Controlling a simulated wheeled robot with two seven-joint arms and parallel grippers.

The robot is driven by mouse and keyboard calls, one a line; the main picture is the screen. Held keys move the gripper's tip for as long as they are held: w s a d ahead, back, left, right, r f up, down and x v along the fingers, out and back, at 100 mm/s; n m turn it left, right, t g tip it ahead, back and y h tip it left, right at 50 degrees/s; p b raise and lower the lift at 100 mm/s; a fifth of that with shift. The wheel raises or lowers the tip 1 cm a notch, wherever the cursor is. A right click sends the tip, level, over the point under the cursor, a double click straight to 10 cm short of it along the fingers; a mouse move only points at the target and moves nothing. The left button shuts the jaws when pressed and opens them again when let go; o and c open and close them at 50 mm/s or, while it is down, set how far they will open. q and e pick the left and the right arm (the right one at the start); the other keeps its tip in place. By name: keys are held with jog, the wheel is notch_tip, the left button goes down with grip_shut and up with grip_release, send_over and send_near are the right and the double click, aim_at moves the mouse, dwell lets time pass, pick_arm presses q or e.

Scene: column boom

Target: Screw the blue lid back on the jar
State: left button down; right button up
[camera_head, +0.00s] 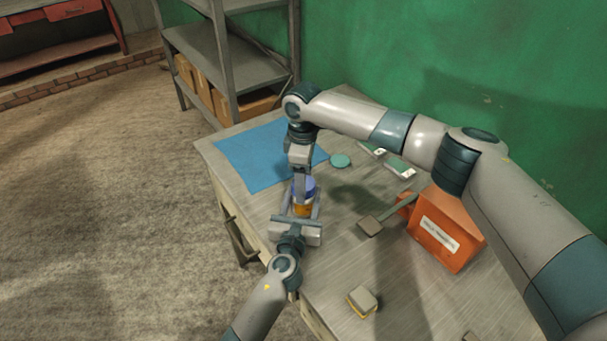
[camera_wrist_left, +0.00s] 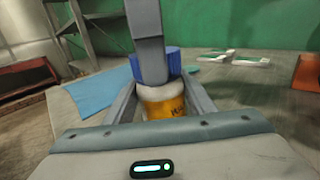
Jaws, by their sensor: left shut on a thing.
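The jar (camera_head: 303,209) has an amber-orange body with a label and stands near the table's left edge. It also shows in the left wrist view (camera_wrist_left: 163,104). The blue lid (camera_head: 310,186) sits at the top of the jar; in the left wrist view (camera_wrist_left: 174,62) it looks about level. I cannot tell whether it is threaded. My left gripper (camera_head: 302,199) is shut on the jar from the side. My right gripper (camera_head: 299,188) points down at the lid from above. One finger covers the lid's front in the wrist view; the other finger is hidden.
A blue mat (camera_head: 250,155) lies behind the jar on the table (camera_head: 385,265). A teal disc (camera_head: 340,160), white-and-green pieces (camera_head: 400,168), an orange box (camera_head: 445,230), a mallet-like block (camera_head: 370,227) and a sponge-like block (camera_head: 362,300) lie to the right. Shelves (camera_head: 235,60) stand behind.

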jog(key=c, duration=1.1)
jog(key=o, duration=1.2)
jog(key=shift+o, duration=0.2)
notch_tip(320, 180, up, 12)
pick_arm(q)
jog(key=c, duration=0.7)
grip_release()
jog(key=shift+c, duration=0.2)
